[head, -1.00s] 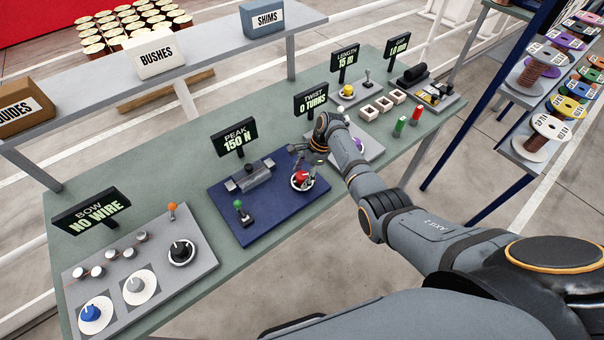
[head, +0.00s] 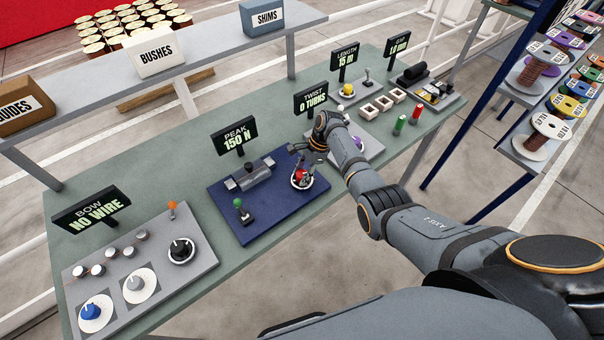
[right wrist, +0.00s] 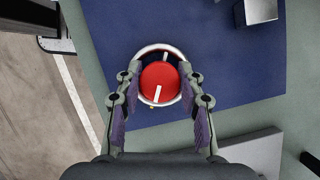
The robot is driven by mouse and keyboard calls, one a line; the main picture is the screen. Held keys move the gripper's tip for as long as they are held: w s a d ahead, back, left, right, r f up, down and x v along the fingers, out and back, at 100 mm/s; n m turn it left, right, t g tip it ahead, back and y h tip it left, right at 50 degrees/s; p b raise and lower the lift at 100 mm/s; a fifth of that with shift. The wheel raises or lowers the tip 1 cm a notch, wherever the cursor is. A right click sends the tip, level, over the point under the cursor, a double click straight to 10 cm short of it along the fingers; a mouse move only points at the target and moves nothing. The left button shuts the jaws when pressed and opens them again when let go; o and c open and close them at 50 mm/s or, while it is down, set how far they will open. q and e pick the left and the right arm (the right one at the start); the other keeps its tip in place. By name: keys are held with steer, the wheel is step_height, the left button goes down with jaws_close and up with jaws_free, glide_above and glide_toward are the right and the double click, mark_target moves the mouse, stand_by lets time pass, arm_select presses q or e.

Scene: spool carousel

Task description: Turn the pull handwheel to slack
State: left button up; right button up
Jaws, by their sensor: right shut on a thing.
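The pull handwheel is a red knob (head: 299,176) with a white pointer line, set in a white ring on the blue plate (head: 240,228). In the right wrist view the red knob (right wrist: 160,86) fills the gap between the fingers, its white line running nearly straight down the picture. My right gripper (head: 300,160) reaches down over it and is shut on it, with a finger on either side; it also shows in the right wrist view (right wrist: 160,90). The sign at the back of the plate (head: 235,135) reads PEAK 150 N. My left gripper is not in view.
A green-topped lever (head: 241,212) and a grey clamp block (head: 251,175) stand on the same plate. The grey BOW panel (head: 205,262) with knobs lies to the left. The TWIST sign (head: 311,98) stands just behind my right wrist.

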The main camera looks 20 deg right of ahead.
steer(key=n+b, duration=0.1)
steer(key=n+g+b, duration=0.1)
steer(key=n, duration=0.1)
steer(key=shift+f+n, duration=0.2)
steer(key=shift+n, duration=0.1)
steer(key=n+g+h+b, duration=0.1)
steer(key=n+b, duration=0.2)
steer(key=shift+f+n+g, duration=0.1)
steer(key=shift+n+g, duration=0.2)
steer(key=n+g+h+b, duration=0.1)
steer(key=n+b, duration=0.2)
steer(key=shift+n, duration=0.3)
steer(key=n+h+b, duration=0.1)
steer(key=n+b, duration=0.1)
steer(key=n, duration=0.1)
steer(key=shift+n, duration=0.3)
steer(key=n, duration=0.1)
steer(key=n+h+b, duration=0.1)
steer(key=shift+s+r+n+g, duration=0.1)
steer(key=shift+r+n+g, duration=0.1)
steer(key=shift+n+g, duration=0.15)
steer(key=shift+n+h, duration=0.6)
steer(key=shift+n, duration=0.35)
steer(key=n+h+p, duration=0.1)
steer(key=n, duration=0.1)
steer(key=shift+r+n+p, duration=0.1)
steer(key=shift+n+p, duration=0.3)
steer(key=shift+n+h+p, duration=0.3)
steer(key=shift+n+p, duration=0.15)
steer(key=shift+n, duration=0.35)
